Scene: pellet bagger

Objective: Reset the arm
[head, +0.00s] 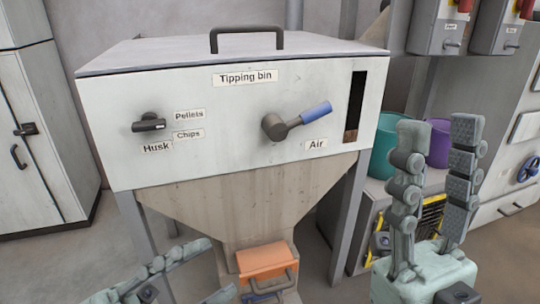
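My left gripper (217,269) shows at the bottom left, partly cut off by the lower edge. Its two fingers point right and stand apart with nothing between them. It is in front of the hopper's lower left side. My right gripper (439,132) stands at the lower right with its fingers pointing up. They are spread apart and empty, in front of the teal and purple buckets. Neither gripper visibly touches anything. The arms behind the grippers are mostly out of view.
The tipping bin (230,150) fills the middle, with a black selector knob (149,122), a blue-handled air lever (300,118) and a top handle (246,38). An orange flap (262,261) is below its hopper. A teal bucket (385,143) and purple bucket (437,148) are behind my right gripper.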

